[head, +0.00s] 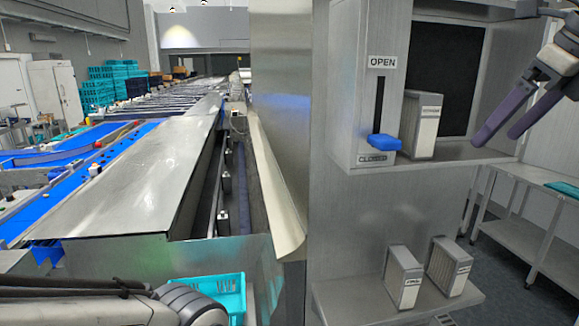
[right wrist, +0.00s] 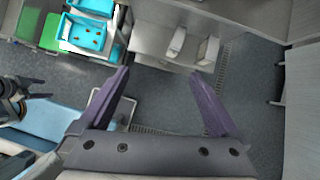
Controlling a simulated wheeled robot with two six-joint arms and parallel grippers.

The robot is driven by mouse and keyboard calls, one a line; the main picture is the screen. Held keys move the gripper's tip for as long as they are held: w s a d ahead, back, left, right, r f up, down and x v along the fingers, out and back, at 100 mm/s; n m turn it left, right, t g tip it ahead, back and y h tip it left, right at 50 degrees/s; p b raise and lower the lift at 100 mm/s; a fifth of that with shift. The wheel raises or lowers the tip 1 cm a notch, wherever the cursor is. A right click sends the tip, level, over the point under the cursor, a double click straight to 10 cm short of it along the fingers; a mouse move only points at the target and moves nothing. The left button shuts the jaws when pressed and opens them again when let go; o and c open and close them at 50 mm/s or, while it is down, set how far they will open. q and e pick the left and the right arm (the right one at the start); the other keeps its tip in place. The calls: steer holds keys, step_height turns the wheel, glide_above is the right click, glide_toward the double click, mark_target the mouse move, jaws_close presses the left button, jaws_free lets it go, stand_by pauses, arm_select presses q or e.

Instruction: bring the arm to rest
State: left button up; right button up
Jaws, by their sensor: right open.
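My right gripper (head: 495,137) hangs at the upper right of the head view, in front of the open bay of the steel cabinet. Its two purple fingers are apart. In the right wrist view (right wrist: 159,73) nothing is between them, only the dark floor beyond. My left arm (head: 180,305) shows at the bottom left of the head view, with its gripper out of that frame. A small dark two-pronged shape at the left edge of the right wrist view looks like my left gripper (right wrist: 38,89); its jaw state is unclear.
A blue lever handle (head: 384,142) sits low in its slot, near CLOSED. A labelled block (head: 421,125) stands on the bay's shelf. Two more blocks (head: 403,277) (head: 449,266) stand on the lower shelf. A turquoise crate (head: 225,283) is at the bottom. A steel rack (head: 510,232) stands right.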

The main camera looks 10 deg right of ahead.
steer(key=w+a+f+n+g+y+b, duration=0.3)
steer(key=a+f+n+b, duration=0.4)
steer(key=a+f+n, duration=1.45)
steer(key=s+a+f+n+g+h+b, duration=0.1)
steer(key=s+a+f+n+b, duration=0.1)
steer(key=s+f+n, duration=0.4)
steer(key=s+a+f+n+g+h+b, duration=0.1)
steer(key=s+a+f+n, duration=0.3)
steer(key=f, duration=0.8)
steer(key=s+a+f+n+g+h+b, duration=0.1)
steer(key=s+a+f+n+b, duration=0.2)
steer(key=s+f+n, duration=0.5)
step_height(320, 180, down, 2)
steer(key=shift+a+f+n, duration=0.1)
steer(key=shift+a+n, duration=0.25)
steer(key=shift+n, duration=0.1)
